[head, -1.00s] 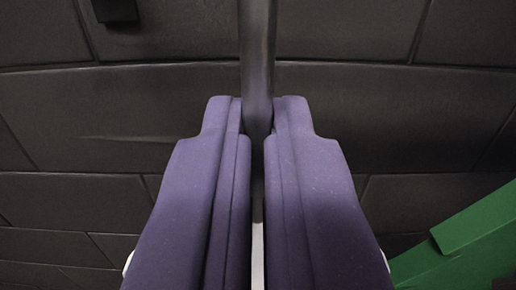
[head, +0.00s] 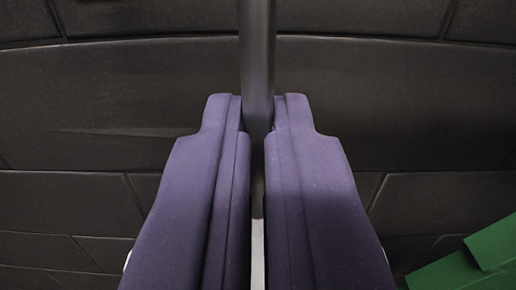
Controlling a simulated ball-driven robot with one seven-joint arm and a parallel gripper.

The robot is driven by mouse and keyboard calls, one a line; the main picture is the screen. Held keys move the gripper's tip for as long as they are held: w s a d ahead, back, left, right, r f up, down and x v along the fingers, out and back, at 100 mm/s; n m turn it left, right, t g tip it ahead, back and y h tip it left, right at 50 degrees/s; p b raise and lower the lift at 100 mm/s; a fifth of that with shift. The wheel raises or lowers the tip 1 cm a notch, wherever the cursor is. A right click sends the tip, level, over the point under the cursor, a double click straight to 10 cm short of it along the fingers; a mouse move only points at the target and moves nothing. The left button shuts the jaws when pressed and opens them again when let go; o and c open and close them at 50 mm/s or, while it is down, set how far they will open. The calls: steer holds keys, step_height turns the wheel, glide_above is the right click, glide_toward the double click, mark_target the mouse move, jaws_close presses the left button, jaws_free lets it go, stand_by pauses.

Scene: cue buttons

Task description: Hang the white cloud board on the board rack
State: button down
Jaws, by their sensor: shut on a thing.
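My gripper (head: 258,125), with two purple padded fingers, points up the middle of the head view. It is shut on a dark grey upright bar (head: 257,50), which runs up between the fingertips and out of the top edge. A thin white strip (head: 258,255) shows in the gap between the fingers near the bottom. Small white edges peek out beside both fingers; I cannot tell whether they belong to the white cloud board. No cloud shape can be made out. The board rack cannot be identified in this view.
A dark panelled surface (head: 410,110) with seams fills the background. A green flat-sided object (head: 465,265) is at the lower right corner, apart from the fingers. Both sides of the fingertips look clear.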

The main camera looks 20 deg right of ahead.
steer(key=shift+f, duration=0.1)
stand_by(0.3)
steer(key=c, duration=0.7)
jaws_free()
steer(key=shift+s+f, duration=0.1)
